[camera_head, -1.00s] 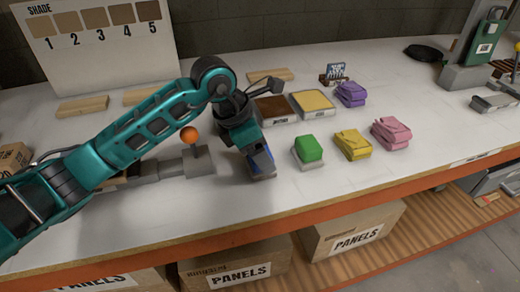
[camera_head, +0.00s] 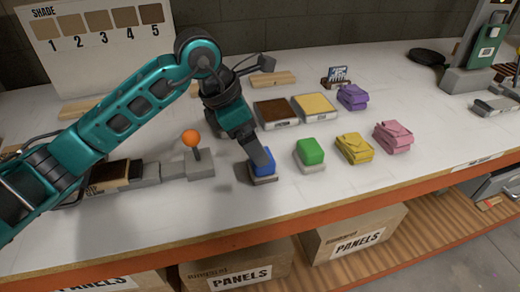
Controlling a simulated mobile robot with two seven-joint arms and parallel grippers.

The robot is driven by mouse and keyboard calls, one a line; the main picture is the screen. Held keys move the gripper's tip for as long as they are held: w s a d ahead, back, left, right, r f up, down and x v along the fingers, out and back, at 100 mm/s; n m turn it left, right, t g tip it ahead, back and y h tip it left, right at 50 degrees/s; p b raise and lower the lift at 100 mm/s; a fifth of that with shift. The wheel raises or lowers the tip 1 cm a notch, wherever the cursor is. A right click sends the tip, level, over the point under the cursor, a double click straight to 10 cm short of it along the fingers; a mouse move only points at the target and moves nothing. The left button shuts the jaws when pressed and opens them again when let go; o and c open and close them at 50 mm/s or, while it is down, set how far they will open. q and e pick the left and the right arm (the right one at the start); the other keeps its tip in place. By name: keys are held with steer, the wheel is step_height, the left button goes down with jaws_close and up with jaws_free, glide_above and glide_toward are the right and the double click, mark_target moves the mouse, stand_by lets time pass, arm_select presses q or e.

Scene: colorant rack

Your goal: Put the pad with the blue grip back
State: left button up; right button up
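The pad with the blue grip (camera_head: 265,177) sits flat on the white bench near its front edge, left of a pad with a green grip (camera_head: 311,152). My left gripper (camera_head: 262,162) reaches down from the upper left, its grey finger right at the blue grip and covering part of it. Whether the fingers are closed on the grip is hidden from this angle. My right gripper is out of view.
Yellow (camera_head: 354,148), pink (camera_head: 393,136) and purple (camera_head: 352,96) bundles lie to the right. A brown block (camera_head: 277,112) and a yellow-topped block (camera_head: 315,106) lie behind. An orange-knobbed lever (camera_head: 191,139) stands left. The bench's front centre is clear.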

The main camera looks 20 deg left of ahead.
arm_select(q)
steer(key=v, duration=0.6)
steer(key=shift+r, duration=0.35)
steer(key=shift+s+a, duration=0.1)
steer(key=shift+a, duration=0.05)
